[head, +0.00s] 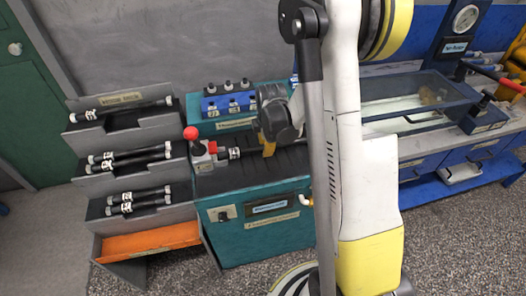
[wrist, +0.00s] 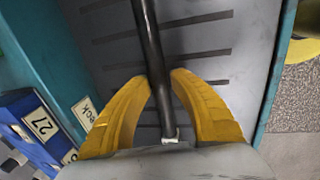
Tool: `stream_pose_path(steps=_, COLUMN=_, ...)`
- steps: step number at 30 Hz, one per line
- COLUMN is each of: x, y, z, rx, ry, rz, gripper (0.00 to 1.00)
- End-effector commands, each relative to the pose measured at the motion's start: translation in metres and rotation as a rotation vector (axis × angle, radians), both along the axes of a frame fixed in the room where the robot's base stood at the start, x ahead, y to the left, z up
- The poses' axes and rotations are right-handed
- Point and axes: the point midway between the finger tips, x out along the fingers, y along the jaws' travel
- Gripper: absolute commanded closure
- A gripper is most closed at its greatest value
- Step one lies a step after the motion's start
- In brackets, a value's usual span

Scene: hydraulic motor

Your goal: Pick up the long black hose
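A black hose (wrist: 152,45) runs down from the top of the wrist view, between my gripper's yellow fingers (wrist: 162,80). The fingertips are close in on both sides of it. Its near end has a pale metal fitting, just in front of the palm. In the head view my gripper (head: 268,148) is low over the dark top of the teal bench, and a short piece of the hose (head: 247,153) shows to its left. I cannot tell whether the hose touches the bench top.
A stepped grey rack (head: 84,142) with several black hoses stands at the left. A red-knobbed valve (head: 191,134) is beside my gripper. A blue block with black knobs (head: 228,106) stands behind on the teal bench (head: 262,236). A blue workbench (head: 432,180) is at the right.

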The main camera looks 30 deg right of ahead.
Motion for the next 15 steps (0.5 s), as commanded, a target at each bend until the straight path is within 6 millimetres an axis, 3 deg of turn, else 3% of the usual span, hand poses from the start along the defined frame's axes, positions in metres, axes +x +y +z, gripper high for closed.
stream_pose_path(steps=6, x=0.0003, y=0.0001, z=-0.0002, rx=0.000, ry=0.000, rz=0.000, gripper=0.75)
stream_pose_path(steps=9, x=0.0003, y=0.0002, z=-0.0001, rx=0.000, ry=0.000, rz=0.000, gripper=1.00)
stream_pose_path(steps=15, x=0.0001, y=0.0003, z=-0.0002, rx=0.000, ry=0.000, rz=0.000, gripper=1.00)
